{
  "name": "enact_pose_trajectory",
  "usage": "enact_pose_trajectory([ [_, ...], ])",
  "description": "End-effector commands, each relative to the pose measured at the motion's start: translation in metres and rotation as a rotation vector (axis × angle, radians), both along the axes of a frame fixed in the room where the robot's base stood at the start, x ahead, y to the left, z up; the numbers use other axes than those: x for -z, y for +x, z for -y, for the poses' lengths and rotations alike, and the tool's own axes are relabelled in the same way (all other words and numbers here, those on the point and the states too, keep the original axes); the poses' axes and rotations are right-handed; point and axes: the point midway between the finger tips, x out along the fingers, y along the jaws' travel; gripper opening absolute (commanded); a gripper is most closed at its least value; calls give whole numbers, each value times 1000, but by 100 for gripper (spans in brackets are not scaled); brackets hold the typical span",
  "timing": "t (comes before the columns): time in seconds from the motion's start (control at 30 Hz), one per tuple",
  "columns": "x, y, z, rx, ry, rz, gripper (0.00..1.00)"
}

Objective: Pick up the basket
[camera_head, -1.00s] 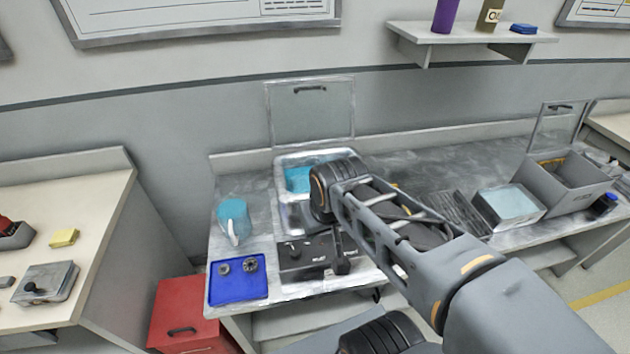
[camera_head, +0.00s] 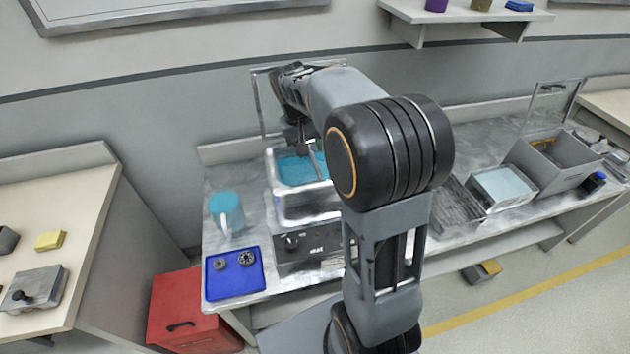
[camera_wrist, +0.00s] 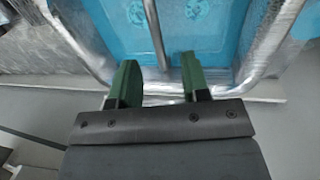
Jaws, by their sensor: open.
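A metal bath (camera_head: 300,203) filled with blue liquid (camera_head: 297,168) stands on the counter. A thin grey bar (camera_head: 316,160) rises from it, and it looks like the basket's handle. The basket body cannot be made out clearly. My gripper (camera_head: 304,142) is over the bath and points down. In the wrist view my gripper (camera_wrist: 159,64) is open, with its green fingers apart. A thin metal rod (camera_wrist: 154,28) runs into the space between them, above the blue liquid (camera_wrist: 215,40). Whether a finger touches the rod I cannot tell. Faint round shapes show in the blue.
A blue tray (camera_head: 235,286) with two small dark round parts lies in front of a blue jug (camera_head: 227,213) to the left. My arm hides the counter right of the bath. A raised lid (camera_head: 262,100) stands behind it. A grey bin (camera_head: 555,168) is farther right.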

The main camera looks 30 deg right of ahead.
Motion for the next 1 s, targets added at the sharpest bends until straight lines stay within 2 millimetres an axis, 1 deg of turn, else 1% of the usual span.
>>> enact_pose_trajectory([
  [0.03, 8, -1, 1, 0, 1, -3, 43],
  [0.1, 18, -1, 3, 0, 0, -3, 43],
  [0.2, 27, -1, 5, -2, -1, -2, 43],
  [0.43, 38, -2, 8, -2, 0, 0, 43],
  [0.7, 72, -5, 17, -3, 1, -2, 43],
  [0.83, 81, -5, 19, -2, 1, 0, 43],
  [1.0, 83, -5, 19, -2, 1, 2, 43],
])
